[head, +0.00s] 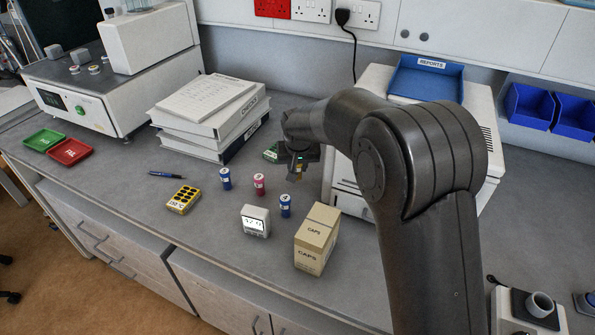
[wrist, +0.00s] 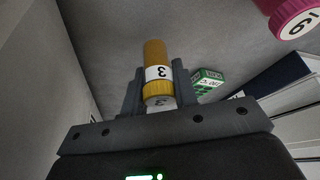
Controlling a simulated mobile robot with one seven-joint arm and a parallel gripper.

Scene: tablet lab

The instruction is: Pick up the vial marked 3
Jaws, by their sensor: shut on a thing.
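My gripper (head: 298,160) is shut on an orange-yellow vial with a white label reading 3. In the wrist view the vial (wrist: 155,55) stands between the two fingers of my gripper (wrist: 157,80), with its label facing the camera. A pink vial (head: 259,184) and two blue vials (head: 225,179) (head: 285,206) stand on the bench left of and in front of my gripper.
A green-and-white box (wrist: 207,80) lies close behind my gripper. A stack of binders (head: 215,125) is behind left. A CAPS carton (head: 317,238), a small white display (head: 256,221) and a yellow block with dark holes (head: 184,199) stand nearer the front. Bench (head: 140,225) is clear at front left.

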